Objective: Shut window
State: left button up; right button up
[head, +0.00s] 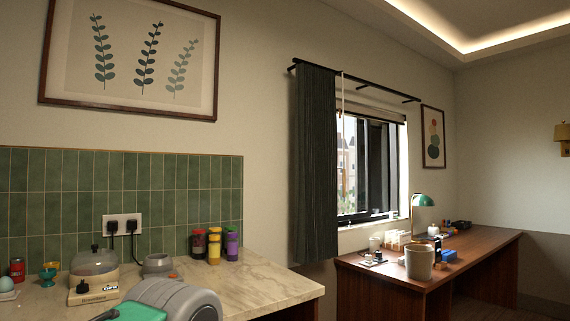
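The window (371,168) is in the wall right of the picture's middle, above the wooden desk, some way off. It has dark frames. Buildings and greenery show through its left part, and dark upright frame members stand close together in its right part. I cannot tell for sure from here how far it is open. A dark curtain (316,165) hangs over its left side and hides that edge. A rolled blind sits at the top of the opening. Neither of my grippers is in view.
A wooden desk (480,243) stands below the window, with a white bin-like cup (419,262), a green lamp (423,201) and small items. A marble counter (262,283) at the left front holds a cooker (94,268) and jars (215,244).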

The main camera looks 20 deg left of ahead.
aim_at(367, 213)
jog(key=u, duration=0.2)
jog(key=i+l+u, duration=0.2)
jog(key=i+l, duration=0.5)
